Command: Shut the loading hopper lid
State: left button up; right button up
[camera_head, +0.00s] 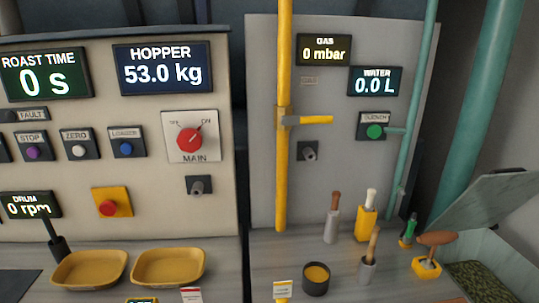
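A grey panel that looks like the hopper lid (487,200) stands tilted up at the right edge of the head view. Below it is an open pale bin, likely the loading hopper (485,247), with dark green beans inside. The right part of both lid and bin is cut off by the picture edge. The lid is raised well clear of the bin's opening. Neither of my grippers shows in this view.
A brown-handled tool on a yellow holder (428,268) stands just left of the hopper. Several brushes and a dark cup (315,279) stand on the counter. Two yellow trays (168,267) lie left. A teal pipe (482,100) rises behind the lid.

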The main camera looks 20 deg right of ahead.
aim_at(492, 197)
jog(key=u, duration=0.8)
jog(key=k, duration=1.25)
jog(key=z, duration=1.3)
